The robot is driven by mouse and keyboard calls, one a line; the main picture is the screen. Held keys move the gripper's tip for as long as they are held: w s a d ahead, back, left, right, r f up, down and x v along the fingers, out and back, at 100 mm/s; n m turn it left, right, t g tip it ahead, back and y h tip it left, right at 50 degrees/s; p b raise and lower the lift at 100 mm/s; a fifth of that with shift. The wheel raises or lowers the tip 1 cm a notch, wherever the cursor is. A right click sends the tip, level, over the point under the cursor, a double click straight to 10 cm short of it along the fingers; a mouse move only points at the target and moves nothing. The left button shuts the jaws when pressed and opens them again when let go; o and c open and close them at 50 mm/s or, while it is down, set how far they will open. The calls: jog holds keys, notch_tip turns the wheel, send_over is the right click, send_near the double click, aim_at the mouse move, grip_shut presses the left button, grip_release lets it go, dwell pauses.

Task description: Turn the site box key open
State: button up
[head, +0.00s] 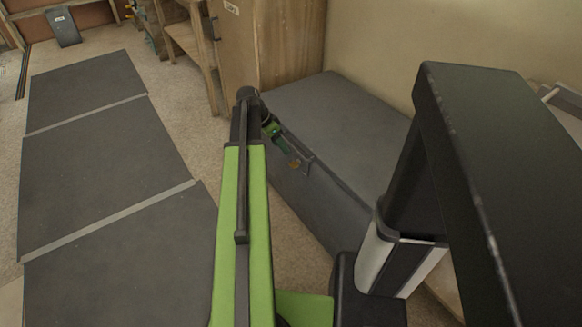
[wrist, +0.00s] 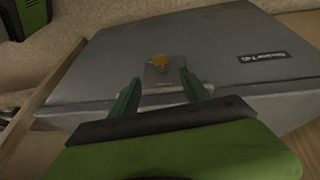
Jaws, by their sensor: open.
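The site box is a large dark grey chest (head: 345,115) with a flat lid, to the right of my arm in the head view. It fills much of the wrist view (wrist: 230,55). An orange-yellow key (wrist: 160,61) sits at a grey lock plate (wrist: 164,74) on the box front. The key also shows small in the head view (head: 295,163). My gripper (wrist: 160,92) is open, its green fingers apart on either side below the key and touching nothing that I can see. In the head view my gripper (head: 284,148) is close to the lock plate.
A wooden cabinet (head: 290,45) stands behind the box, with a wooden shelf frame (head: 190,45) to its left. Dark floor mats (head: 105,160) lie at the left. Carpet between the mats and the box is clear.

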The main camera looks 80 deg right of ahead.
aim_at(293, 165)
jog(key=b+x, duration=0.8)
jog(key=x, duration=0.3)
jog(key=shift+s+b, duration=0.1)
jog(key=shift+b, duration=0.25)
jog(key=shift+r, duration=0.1)
jog(key=shift+c, duration=0.4)
